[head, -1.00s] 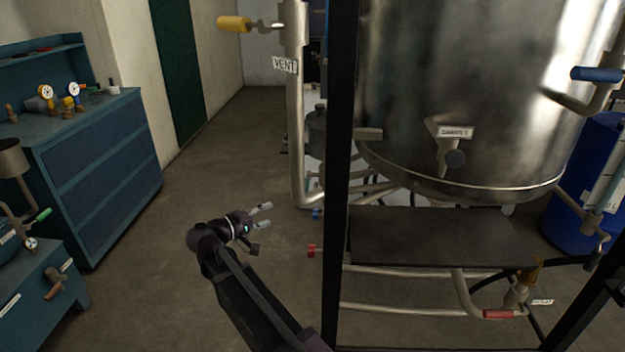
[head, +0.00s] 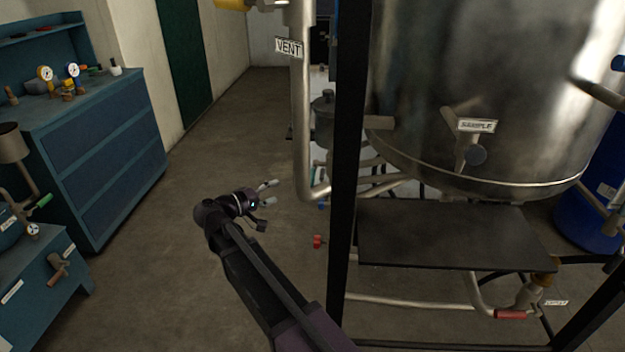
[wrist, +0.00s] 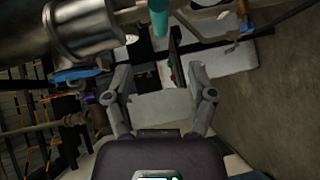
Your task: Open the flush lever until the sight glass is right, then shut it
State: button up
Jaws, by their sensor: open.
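My gripper (head: 269,193) is open and empty, held over the floor left of the black frame post. In the wrist view its two fingers (wrist: 160,72) stand apart with nothing between them. A red-handled lever (head: 510,315) sits on a pipe fitting low at the right, under the tank, well away from my gripper. The small tag (head: 556,303) beside it is too small to read, so I cannot tell if this is the flush lever. I cannot make out the sight glass for sure.
The steel tank (head: 440,70) carries a valve tagged SAMPLE (head: 477,126). A black plate (head: 450,235) lies below it. The black post (head: 345,180) stands between my arm and the tank. A VENT tag (head: 288,47) hangs on a pipe. Blue cabinets (head: 100,150) stand left; floor between is clear.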

aim_at(312, 174)
jog(key=b+x, duration=0.2)
jog(key=x, duration=1.2)
jog(key=shift+s, duration=0.1)
grip_shut()
